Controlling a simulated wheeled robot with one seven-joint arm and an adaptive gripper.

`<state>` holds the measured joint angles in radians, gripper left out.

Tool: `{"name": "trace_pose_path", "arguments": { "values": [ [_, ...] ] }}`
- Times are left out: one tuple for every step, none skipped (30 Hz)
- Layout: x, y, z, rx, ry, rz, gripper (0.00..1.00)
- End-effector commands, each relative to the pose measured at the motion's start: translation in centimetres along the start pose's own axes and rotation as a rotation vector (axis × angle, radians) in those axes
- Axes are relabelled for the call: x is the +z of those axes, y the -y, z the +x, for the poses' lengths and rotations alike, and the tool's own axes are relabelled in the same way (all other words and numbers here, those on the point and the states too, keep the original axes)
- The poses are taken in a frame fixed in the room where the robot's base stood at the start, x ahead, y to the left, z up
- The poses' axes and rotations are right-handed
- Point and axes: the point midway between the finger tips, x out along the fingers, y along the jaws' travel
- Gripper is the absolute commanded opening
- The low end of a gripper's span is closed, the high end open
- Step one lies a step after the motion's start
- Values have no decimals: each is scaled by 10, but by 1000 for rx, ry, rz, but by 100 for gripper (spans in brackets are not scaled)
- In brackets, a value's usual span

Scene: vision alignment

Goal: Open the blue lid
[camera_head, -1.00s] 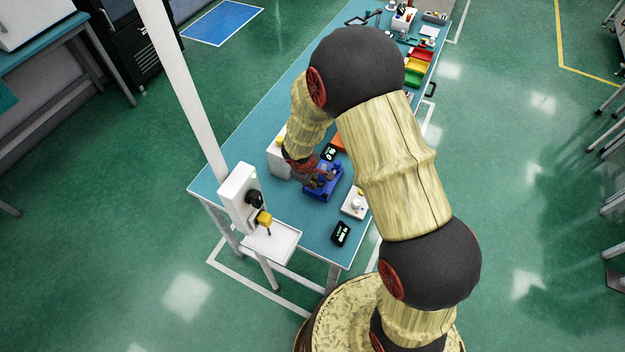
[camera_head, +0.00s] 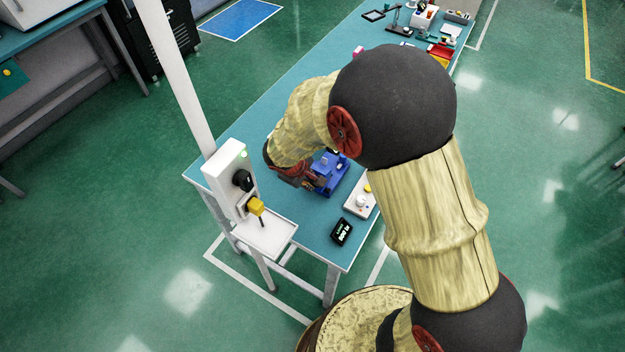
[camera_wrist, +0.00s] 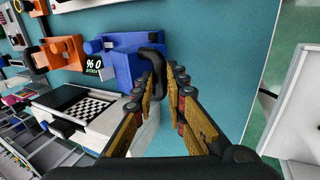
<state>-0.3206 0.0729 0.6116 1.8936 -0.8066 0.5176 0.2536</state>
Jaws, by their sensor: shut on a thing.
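The blue box (camera_head: 331,172) with its blue lid stands on the teal table near its front end, partly hidden by my arm. In the wrist view, the blue body (camera_wrist: 125,62) has a dark curved handle (camera_wrist: 152,56) at its right side. My gripper (camera_wrist: 165,73) has its fingers closed around this handle. In the head view, my gripper (camera_head: 306,181) is low at the left side of the blue box. How far the lid is raised, I cannot tell.
A white box with a knob (camera_head: 361,202) and a small black display (camera_head: 341,232) stand right of the blue box. A white post-mounted unit (camera_head: 232,180) is at the table's left corner. The wrist view shows an orange device (camera_wrist: 58,53) and a checkered panel (camera_wrist: 82,102).

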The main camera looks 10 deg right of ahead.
Motion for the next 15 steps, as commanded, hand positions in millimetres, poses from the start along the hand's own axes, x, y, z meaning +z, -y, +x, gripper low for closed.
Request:
{"name": "trace_pose_path", "arguments": {
  "values": [
    [0,5,3,-1,-1,-3,0],
    [0,8,3,-1,-1,-3,0],
    [0,10,4,-1,-1,-4,0],
    [0,12,4,-1,-1,-4,0],
    [0,15,5,-1,-1,-4,0],
    [0,18,6,-1,0,-4,0],
    [1,20,7,-1,0,-5,0],
    [1,23,7,-1,1,-4,0],
    [1,25,8,-1,1,-4,0],
    [1,27,8,-1,1,-4,0],
    [1,28,8,-1,1,-4,0],
    [1,30,8,-1,1,-3,0],
    [1,31,9,-1,1,-3,0],
    [1,32,9,-1,1,-3,0],
    [1,33,9,-1,1,-4,0]
  ]
}}
